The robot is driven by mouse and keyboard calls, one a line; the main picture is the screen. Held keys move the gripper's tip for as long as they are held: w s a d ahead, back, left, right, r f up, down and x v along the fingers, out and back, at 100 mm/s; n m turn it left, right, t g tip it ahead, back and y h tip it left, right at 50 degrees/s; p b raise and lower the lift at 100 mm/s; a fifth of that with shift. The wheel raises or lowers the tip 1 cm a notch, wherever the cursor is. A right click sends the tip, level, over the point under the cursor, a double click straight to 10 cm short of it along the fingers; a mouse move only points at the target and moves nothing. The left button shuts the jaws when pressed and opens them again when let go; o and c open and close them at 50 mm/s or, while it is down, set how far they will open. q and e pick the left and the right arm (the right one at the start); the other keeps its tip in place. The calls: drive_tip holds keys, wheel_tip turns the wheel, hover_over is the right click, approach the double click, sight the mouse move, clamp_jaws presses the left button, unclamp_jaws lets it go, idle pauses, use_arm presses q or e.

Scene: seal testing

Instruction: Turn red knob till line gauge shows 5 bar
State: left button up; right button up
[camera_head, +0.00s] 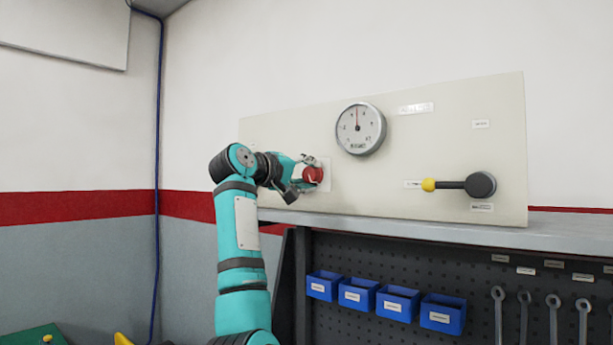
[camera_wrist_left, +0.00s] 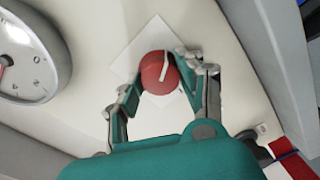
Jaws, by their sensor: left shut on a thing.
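The red knob (camera_head: 313,175) sits on a white plate on the upright cream panel (camera_head: 270,140), left of the gauge. My left gripper (camera_head: 308,172) is shut on the knob, one finger on each side of it. In the left wrist view, the red knob (camera_wrist_left: 159,72) with its white line shows between the fingers of my left gripper (camera_wrist_left: 158,80). The round line gauge (camera_head: 361,128) has a red needle that points about straight up in the head view. Its numbers are too small to read surely. My right gripper is not in view.
A lever with a yellow end (camera_head: 428,185) and dark hub (camera_head: 481,184) is on the panel's right. A grey shelf (camera_head: 420,231) runs below the panel. Under it are several blue bins (camera_head: 399,302) and wrenches (camera_head: 525,315) on a dark pegboard.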

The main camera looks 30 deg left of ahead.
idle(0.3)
use_arm(q)
drive_tip(key=o, duration=1.2)
drive_tip(key=shift+w, duration=0.1)
drive_tip(key=s, duration=1.2)
drive_tip(key=shift+a+r, duration=0.25)
drive_tip(key=shift+a, duration=0.1)
